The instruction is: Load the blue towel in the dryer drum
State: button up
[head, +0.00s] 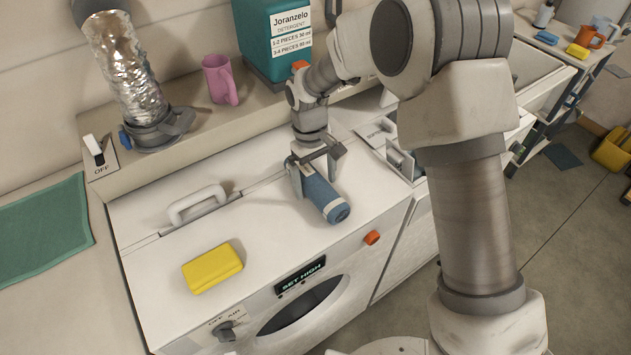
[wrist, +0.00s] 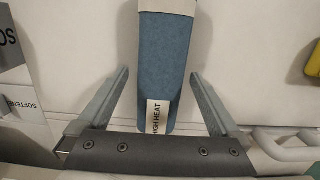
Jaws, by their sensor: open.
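The blue towel (head: 322,193) is a rolled bundle with pale bands, lying on the white top of the dryer (head: 265,235). In the wrist view the towel (wrist: 166,70) shows a "HIGH HEAT" label at its near end. My gripper (head: 316,176) is above the dryer top at the towel's back end. Its two fingers stand open on either side of the towel (wrist: 160,78), with a visible gap on both sides. The dryer's dark round window (head: 300,306) is on its front, below a "SET HIGH" display (head: 300,273). The drum inside is not visible.
A yellow block (head: 212,268) and a white handle (head: 197,204) are on the dryer top. A knob (head: 226,331) and an orange button (head: 372,238) are on the front. A pink mug (head: 219,80) and teal detergent box (head: 274,38) stand on the back ledge. A foil duct (head: 127,70) rises at left.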

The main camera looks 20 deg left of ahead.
aim_at(312, 176)
notch_tip(312, 176, up, 11)
jog(key=a, duration=0.1)
jog(key=shift+w+r+b, duration=0.15)
jog(key=shift+w+b, duration=0.2)
jog(key=shift+w, duration=0.1)
jog(key=s+d+r+m+t+y, duration=0.1)
jog(key=s+d+r+m+t, duration=0.15)
jog(key=d+r, duration=0.5)
jog(key=s+d+r+m+t, duration=0.15)
jog(key=s+d+r, duration=0.3)
jog(key=d, duration=0.55)
jog(key=s+d+m+t, duration=0.2)
jog(key=s+d+m, duration=0.4)
jog(key=s+d, duration=0.5)
jog(key=shift+s+d+r, duration=0.25)
jog(key=shift+s+r, duration=0.15)
jog(key=shift+s, duration=0.2)
